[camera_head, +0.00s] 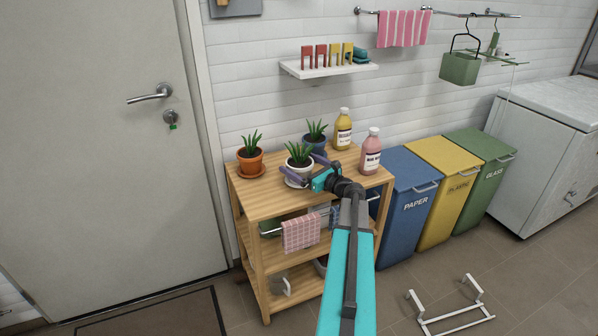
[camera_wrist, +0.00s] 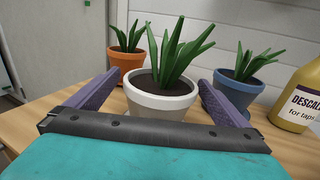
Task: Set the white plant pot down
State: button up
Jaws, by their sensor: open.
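The white plant pot (camera_head: 299,168) stands upright on the wooden shelf unit's top, with a green spiky plant in it. In the head view it seems to sit on a pale saucer (camera_head: 293,183). In the wrist view the white pot (camera_wrist: 160,104) is between the two purple fingers of my gripper (camera_wrist: 158,92). The fingers are spread, one on each side of the pot, with a gap visible at the left; contact at the right is unclear. My gripper (camera_head: 306,174) comes in from the front right in the head view. The pot's lower front is hidden by the gripper body in the wrist view.
On the same wooden top (camera_head: 265,203), a terracotta pot (camera_head: 250,160) stands left, a blue pot (camera_head: 315,142) behind, and yellow (camera_head: 343,132) and pink (camera_head: 371,152) bottles right. The top's front left is clear. A wall shelf (camera_head: 330,69) hangs above.

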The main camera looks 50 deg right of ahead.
aim_at(292, 157)
jog(key=shift+w+d, duration=0.1)
jog(key=shift+w, duration=2.15)
jog(key=c, duration=1.6)
jog(key=shift+c, duration=0.2)
jog(key=shift+r, duration=0.15)
jog(key=shift+r, duration=0.45)
jog(key=shift+s+r, duration=0.15)
jog(key=shift+r, duration=0.45)
jog(key=shift+s+r, duration=0.15)
jog(key=shift+r, duration=0.45)
jog(key=s+a+r, duration=0.1)
jog(key=s, duration=1.4)
jog(key=shift+s+r+b, duration=0.2)
jog(key=shift+s+b, duration=0.05)
jog(key=shift+b, duration=0.15)
